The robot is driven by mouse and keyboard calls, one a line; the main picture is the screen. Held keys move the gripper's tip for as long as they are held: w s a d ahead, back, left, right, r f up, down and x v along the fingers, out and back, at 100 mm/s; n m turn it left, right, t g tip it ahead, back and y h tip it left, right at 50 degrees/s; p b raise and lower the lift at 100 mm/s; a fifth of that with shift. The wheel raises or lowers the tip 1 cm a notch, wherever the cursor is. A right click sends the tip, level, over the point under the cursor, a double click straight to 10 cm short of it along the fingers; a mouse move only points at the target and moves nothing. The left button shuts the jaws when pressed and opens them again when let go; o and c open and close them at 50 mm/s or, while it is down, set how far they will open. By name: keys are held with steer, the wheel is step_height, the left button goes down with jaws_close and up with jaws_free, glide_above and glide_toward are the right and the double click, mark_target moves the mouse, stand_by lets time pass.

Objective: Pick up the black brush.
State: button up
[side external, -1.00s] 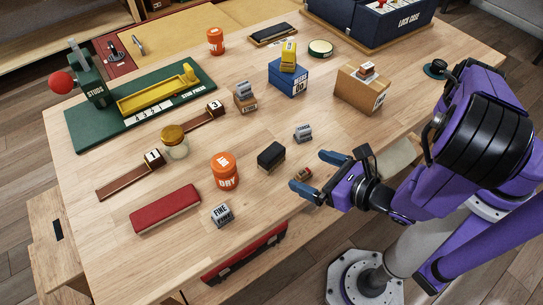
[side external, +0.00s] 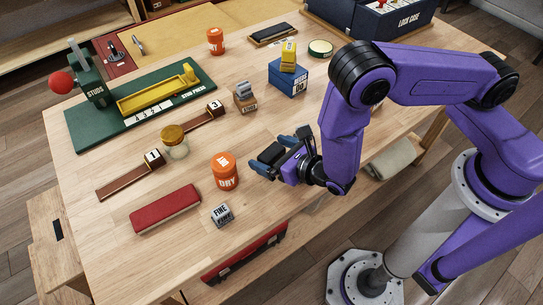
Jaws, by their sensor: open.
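The black brush, a small block with a dark top (side external: 270,152), lies on the wooden table near its front middle. My gripper (side external: 272,154) is open and low over the table, with one blue finger on the near side of the brush and the other on its far side. The brush shows between the fingers, partly hidden by the gripper. I cannot tell whether the fingers touch it.
An orange "DRY" jar (side external: 225,171) stands close to the left of my gripper. A grey "FINE" block (side external: 222,214), a red bar (side external: 165,208) and a glass jar (side external: 174,143) are farther left. A blue box (side external: 287,78) stands behind.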

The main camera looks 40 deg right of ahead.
mark_target(267, 149)
steer(key=shift+x, duration=1.1)
steer(key=c, duration=0.9)
steer(key=shift+c, duration=0.2)
steer(key=shift+r, duration=0.1)
steer(key=shift+r, duration=0.5)
step_height(267, 149, up, 2)
steer(key=shift+s+r, duration=0.1)
steer(key=shift+r, duration=0.1)
steer(key=s+d+r, duration=0.7)
steer(key=s+r, duration=0.2)
steer(key=s, duration=0.2)
steer(key=shift+s+d+r, duration=0.2)
steer(key=shift+s, duration=0.1)
